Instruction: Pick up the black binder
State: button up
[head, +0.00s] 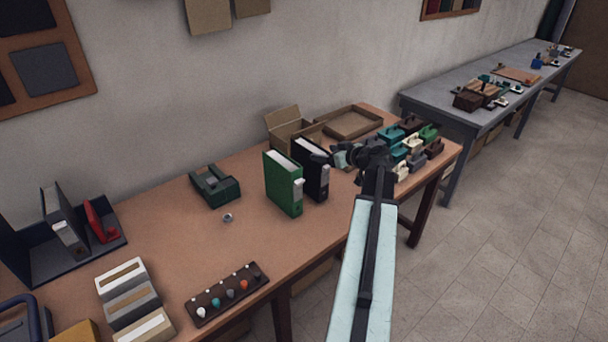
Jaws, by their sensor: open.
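The black binder (312,169) stands upright on the brown table, just right of and close beside a green binder (283,183). Its white paper edges show at the top, and a pale label marks its spine. My gripper (368,154) is to the right of the black binder, at the end of my arm. It is dark, small in view and apart from the binder. It is open, and I see nothing held in it. My gripper hides part of the small items behind it.
An open cardboard box (286,131) and a brown tray (352,124) are behind the binders. Several small coloured boxes (413,143) crowd the table's right end. A dark green dispenser (215,186) stands left. The tabletop (180,240) in front of it is mostly clear.

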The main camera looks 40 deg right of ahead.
aim_at(320, 153)
jog(key=shift+w+a+f, duration=0.1)
jog(key=shift+w+f, duration=0.05)
jog(key=shift+w, duration=0.05)
jog(key=shift+b+x, duration=0.5)
jog(key=shift+x, duration=0.9)
jog(key=x, duration=0.1)
jog(key=b+x, duration=0.1)
jog(key=x, duration=0.1)
jog(key=b+x, duration=0.1)
jog(key=shift+w+d+f, duration=0.15)
jog(key=shift+d+f, duration=0.2)
jog(key=shift+w, duration=0.3)
jog(key=shift+r, duration=0.1)
grip_shut()
